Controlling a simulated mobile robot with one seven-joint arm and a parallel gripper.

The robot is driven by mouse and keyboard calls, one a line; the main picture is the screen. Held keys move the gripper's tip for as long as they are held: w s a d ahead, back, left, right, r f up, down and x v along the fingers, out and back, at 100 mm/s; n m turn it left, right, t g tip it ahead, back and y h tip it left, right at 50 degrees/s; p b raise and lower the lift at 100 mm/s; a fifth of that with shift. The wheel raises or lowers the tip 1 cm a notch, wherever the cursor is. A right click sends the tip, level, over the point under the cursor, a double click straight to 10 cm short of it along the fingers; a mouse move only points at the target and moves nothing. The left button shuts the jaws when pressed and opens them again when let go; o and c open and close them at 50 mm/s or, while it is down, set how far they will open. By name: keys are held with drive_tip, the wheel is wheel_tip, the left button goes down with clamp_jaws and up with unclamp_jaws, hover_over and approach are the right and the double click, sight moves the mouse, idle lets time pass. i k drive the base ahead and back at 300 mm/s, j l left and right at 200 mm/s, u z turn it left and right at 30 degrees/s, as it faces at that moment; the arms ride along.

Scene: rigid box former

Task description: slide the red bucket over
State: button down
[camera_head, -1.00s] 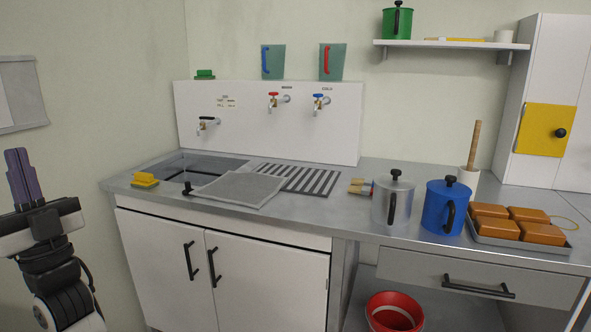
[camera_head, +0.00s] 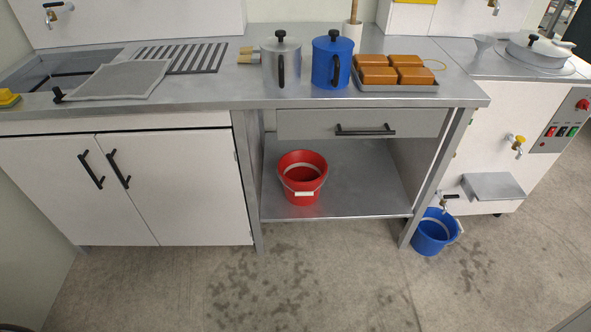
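The red bucket (camera_head: 309,195) stands upright on the grey lower shelf (camera_head: 347,187) under the counter, left of the shelf's middle. Its light handle hangs down at the front with a white grip. The inside looks empty as far as I can see. My gripper is not in view now, so its state is hidden.
A drawer (camera_head: 360,124) is above the shelf, and table legs stand at both front corners. Shelf room is free right of the bucket. A blue bucket (camera_head: 432,232) stands on the floor at right, under a tap. The floor (camera_head: 300,290) in front is clear, with dark patches.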

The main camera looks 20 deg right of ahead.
sight(302, 172)
drive_tip(key=l+z, duration=0.1)
drive_tip(key=l, duration=0.5)
drive_tip(key=i+l, duration=0.1)
drive_tip(key=l, duration=0.5)
drive_tip(key=l+z, duration=0.15)
drive_tip(key=l, duration=0.45)
drive_tip(key=i+l+z, duration=0.1)
drive_tip(key=l, duration=0.45)
drive_tip(key=i, duration=1.4)
